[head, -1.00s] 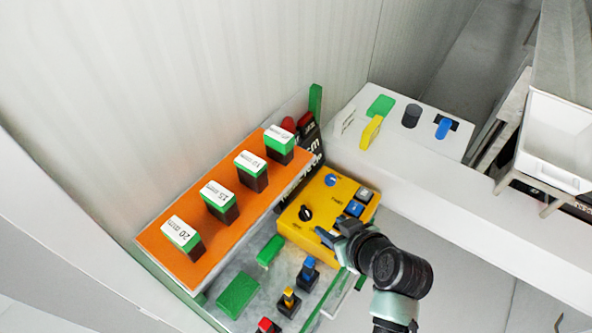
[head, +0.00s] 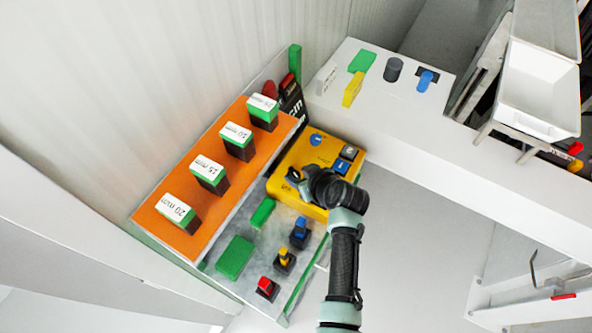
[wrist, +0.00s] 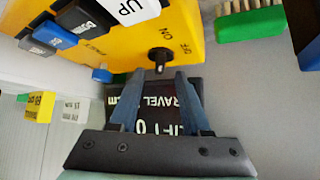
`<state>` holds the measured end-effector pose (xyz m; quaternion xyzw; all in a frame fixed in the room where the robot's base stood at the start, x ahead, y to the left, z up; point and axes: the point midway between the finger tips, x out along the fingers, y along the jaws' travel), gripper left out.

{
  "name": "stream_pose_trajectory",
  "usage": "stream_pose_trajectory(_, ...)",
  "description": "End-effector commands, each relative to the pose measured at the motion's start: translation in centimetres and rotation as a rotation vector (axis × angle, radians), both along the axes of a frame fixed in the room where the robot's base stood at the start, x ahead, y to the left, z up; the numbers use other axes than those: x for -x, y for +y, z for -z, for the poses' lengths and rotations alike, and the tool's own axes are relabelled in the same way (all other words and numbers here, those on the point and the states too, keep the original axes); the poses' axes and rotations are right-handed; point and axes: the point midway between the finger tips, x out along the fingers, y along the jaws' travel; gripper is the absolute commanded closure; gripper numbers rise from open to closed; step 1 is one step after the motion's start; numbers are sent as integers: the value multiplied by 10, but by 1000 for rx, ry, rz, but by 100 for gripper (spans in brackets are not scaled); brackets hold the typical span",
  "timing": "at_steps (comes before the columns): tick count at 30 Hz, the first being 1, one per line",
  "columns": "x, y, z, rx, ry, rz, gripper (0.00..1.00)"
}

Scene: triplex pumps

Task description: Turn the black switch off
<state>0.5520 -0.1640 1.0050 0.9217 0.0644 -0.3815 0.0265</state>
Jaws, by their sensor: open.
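The yellow control box (head: 315,150) stands beside the orange rack in the head view. It also fills the upper left of the wrist view (wrist: 170,20). The black switch (wrist: 160,58) shows in the wrist view, on the box's face near the "ON" and "OFF" lettering. My gripper (wrist: 160,72) is open, with its blue-grey fingertips on either side of the switch's lower end. I cannot tell whether they touch it. In the head view my gripper (head: 300,180) is over the box's near left part and largely covers the switch.
The box also carries a blue knob (head: 316,140) and several push buttons. Green, blue, yellow and red parts lie on the grey tray (head: 250,285). The orange rack (head: 190,215) holds labelled blocks. A white ledge (head: 430,140) stands to the right.

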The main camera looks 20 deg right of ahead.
Motion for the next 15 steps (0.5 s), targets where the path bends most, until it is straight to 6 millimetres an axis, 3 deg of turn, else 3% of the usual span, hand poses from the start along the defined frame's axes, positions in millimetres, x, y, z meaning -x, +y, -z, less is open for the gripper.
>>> stream_pose_trajectory(6,-13,2,13,0,0,0,52)
stream_pose_trajectory(15,-17,2,17,1,-1,0,52)
